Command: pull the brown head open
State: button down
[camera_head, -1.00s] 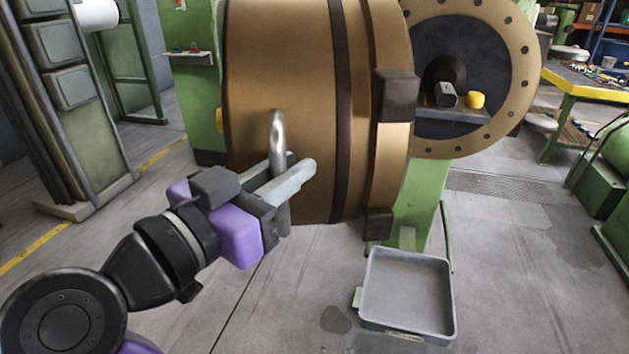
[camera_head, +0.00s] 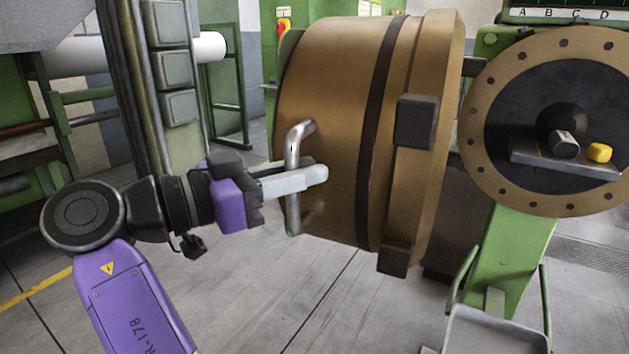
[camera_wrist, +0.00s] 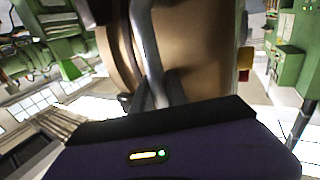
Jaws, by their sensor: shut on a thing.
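The brown head (camera_head: 335,75) is a large bronze-brown drum with a dark band around it. It stands swung away from the round flange face (camera_head: 490,120) of the green machine, with a gap between them. A silver bar handle (camera_head: 293,150) is fixed upright on its left side. My gripper (camera_head: 310,177) is shut on this handle, its pale fingers across the bar. In the wrist view the handle (camera_wrist: 146,45) runs down between the fingers, with the brown head (camera_wrist: 190,45) behind it. The fingertips are partly hidden there.
A grey tray (camera_head: 490,335) stands on the floor below the flange. A small ledge on the flange face holds a dark cylinder (camera_head: 564,144) and a yellow piece (camera_head: 599,152). Floor in front of the head is clear.

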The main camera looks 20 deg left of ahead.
jog(key=shift+a+r, duration=0.2)
jog(key=shift+a, duration=0.15)
jog(key=c, duration=1.5)
grip_release()
jog(key=shift+o, duration=0.9)
jog(key=shift+d+f, duration=0.1)
jog(key=shift+w+f, duration=0.1)
jog(key=shift+f, duration=0.1)
